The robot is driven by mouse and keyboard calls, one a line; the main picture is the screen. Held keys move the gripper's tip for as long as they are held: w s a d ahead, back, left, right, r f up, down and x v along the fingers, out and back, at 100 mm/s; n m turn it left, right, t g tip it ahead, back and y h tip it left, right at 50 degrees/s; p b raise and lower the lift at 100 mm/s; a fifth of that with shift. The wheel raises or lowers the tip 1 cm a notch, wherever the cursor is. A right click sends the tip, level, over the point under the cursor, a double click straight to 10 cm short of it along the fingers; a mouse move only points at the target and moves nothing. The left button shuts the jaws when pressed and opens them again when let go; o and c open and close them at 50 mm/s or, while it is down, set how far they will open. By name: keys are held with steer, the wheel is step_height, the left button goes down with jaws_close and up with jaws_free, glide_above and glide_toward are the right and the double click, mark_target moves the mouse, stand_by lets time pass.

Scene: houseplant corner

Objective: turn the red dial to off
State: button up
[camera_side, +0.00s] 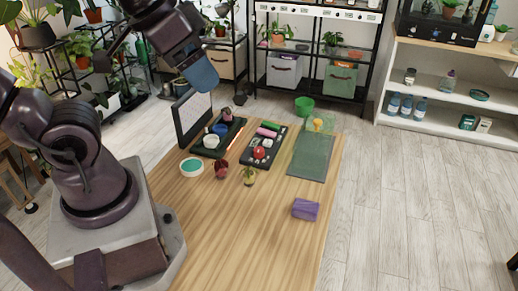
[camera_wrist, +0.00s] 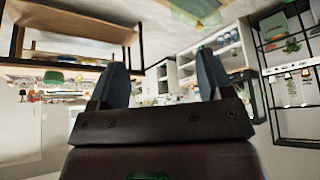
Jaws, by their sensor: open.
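The red dial (camera_side: 259,153) sits on a dark control panel (camera_side: 249,160) on the wooden table. It is small in the side view, and I cannot tell where it points. My gripper (camera_side: 202,79) is raised above the back left of the table, well apart from the dial. In the wrist view my gripper (camera_wrist: 160,70) has its two blue-grey fingers spread wide, with nothing between them. The wrist view shows the room and shelves, not the dial.
A dark upright board (camera_side: 192,117) and a dark tray with cups (camera_side: 220,129) are left of the panel. A green mat (camera_side: 311,160) lies to its right. A purple block (camera_side: 305,209) lies front right. The table's front is clear.

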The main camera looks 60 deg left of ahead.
steer(key=shift+a+f, duration=0.2)
steer(key=shift+a, duration=0.1)
steer(key=c, duration=0.4)
steer(key=w+a+f+g, duration=0.2)
steer(key=w+a+f+n+g+y, duration=0.1)
steer(key=w+a+f+g, duration=0.1)
steer(key=a+f, duration=0.1)
steer(key=shift+w+f, duration=0.1)
steer(key=shift+w, duration=0.2)
steer(key=shift+c, duration=0.3)
steer(key=m+g+h, duration=0.1)
steer(key=m+g, duration=0.1)
steer(key=m, duration=1.1)
glide_above(259, 150)
step_height(259, 150, down, 15)
step_height(259, 150, down, 12)
steer(key=shift+a+f, duration=0.1)
steer(key=shift+f, duration=0.1)
steer(key=shift+n, duration=0.3)
steer(key=c, duration=0.6)
